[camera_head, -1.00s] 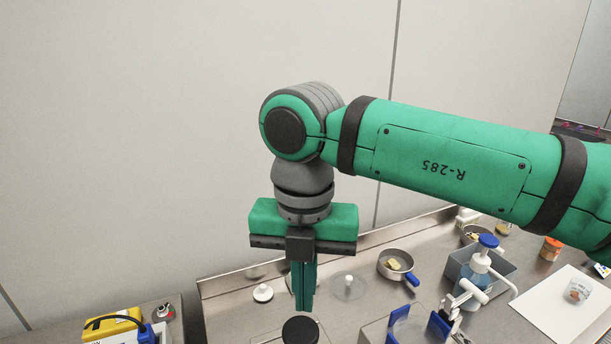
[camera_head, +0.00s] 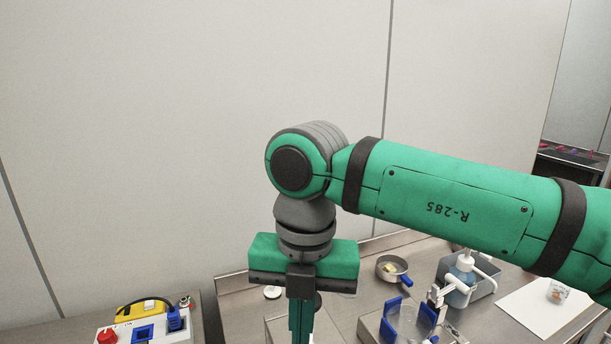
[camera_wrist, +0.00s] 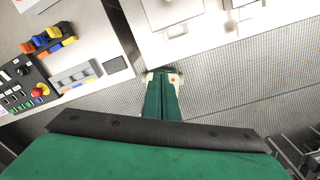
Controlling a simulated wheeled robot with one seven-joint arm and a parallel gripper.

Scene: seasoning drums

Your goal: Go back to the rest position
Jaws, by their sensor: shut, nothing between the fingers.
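My gripper (camera_head: 301,322) hangs straight down over the steel counter (camera_head: 237,305) in the head view, its fingertips cut off by the bottom edge. Its two green fingers are together with nothing between them. In the wrist view my gripper (camera_wrist: 162,80) also shows shut and empty, its tips near the edge of a white surface (camera_wrist: 225,22).
A control box (camera_head: 150,332) with a red knob and a yellow unit stands at lower left. A pan (camera_head: 393,268), a pump bottle (camera_head: 461,272) in a grey bin, blue-sided equipment (camera_head: 390,322) and a cup (camera_head: 557,291) on a white sheet stand right of my gripper.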

